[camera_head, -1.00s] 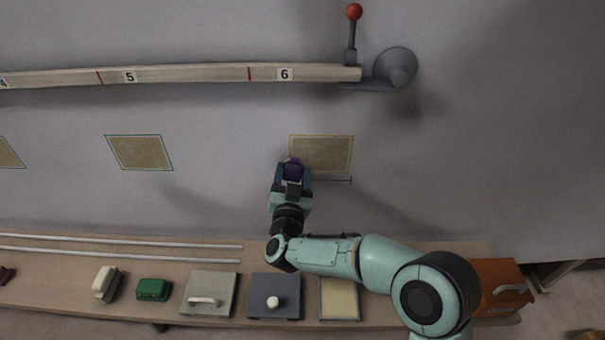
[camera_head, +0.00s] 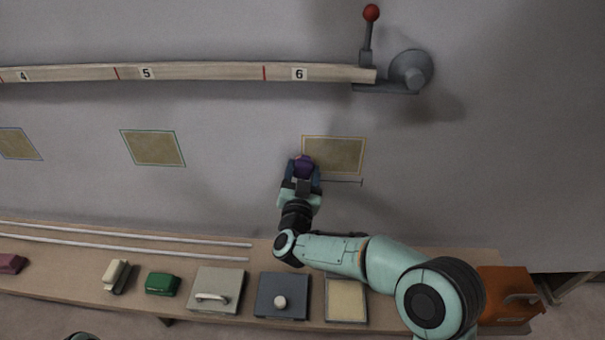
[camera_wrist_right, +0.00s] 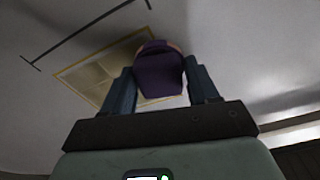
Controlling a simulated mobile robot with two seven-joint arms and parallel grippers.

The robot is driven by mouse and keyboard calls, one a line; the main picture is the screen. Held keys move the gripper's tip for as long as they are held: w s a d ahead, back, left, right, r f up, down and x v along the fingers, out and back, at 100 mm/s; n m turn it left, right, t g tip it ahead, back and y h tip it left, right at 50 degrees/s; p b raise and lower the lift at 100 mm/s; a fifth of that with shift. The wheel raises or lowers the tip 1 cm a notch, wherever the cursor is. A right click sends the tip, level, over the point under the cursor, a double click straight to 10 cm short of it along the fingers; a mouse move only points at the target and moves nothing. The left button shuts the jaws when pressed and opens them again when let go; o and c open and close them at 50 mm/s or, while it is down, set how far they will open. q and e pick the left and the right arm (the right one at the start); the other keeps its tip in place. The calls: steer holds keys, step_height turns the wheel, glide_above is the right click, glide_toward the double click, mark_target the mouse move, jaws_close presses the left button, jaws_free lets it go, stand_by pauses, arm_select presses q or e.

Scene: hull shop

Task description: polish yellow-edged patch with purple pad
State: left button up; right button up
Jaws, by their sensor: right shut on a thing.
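The yellow-edged patch (camera_head: 340,154) is a tan rectangle on the grey hull wall, below the number 6 of the rail. It also shows in the right wrist view (camera_wrist_right: 88,75), partly hidden by the pad. My right gripper (camera_head: 302,172) is shut on the purple pad (camera_head: 304,163) at the patch's lower left corner. In the right wrist view the purple pad (camera_wrist_right: 158,72) sits between the two fingers, overlapping the patch. I cannot tell whether the pad touches the wall. My left gripper is not in view.
A numbered rail (camera_head: 200,71) with a red-knobbed lever (camera_head: 370,14) runs above. A green-edged patch (camera_head: 153,148) is to the left. The bench (camera_head: 130,252) below holds a maroon block (camera_head: 11,263), a green block (camera_head: 162,284), lidded boxes and an orange box (camera_head: 508,292).

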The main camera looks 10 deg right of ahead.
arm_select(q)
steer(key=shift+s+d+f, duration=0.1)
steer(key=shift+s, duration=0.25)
arm_select(e)
steer(key=shift+w+d, duration=0.15)
steer(key=shift+w, duration=0.2)
steer(key=shift+d, duration=0.15)
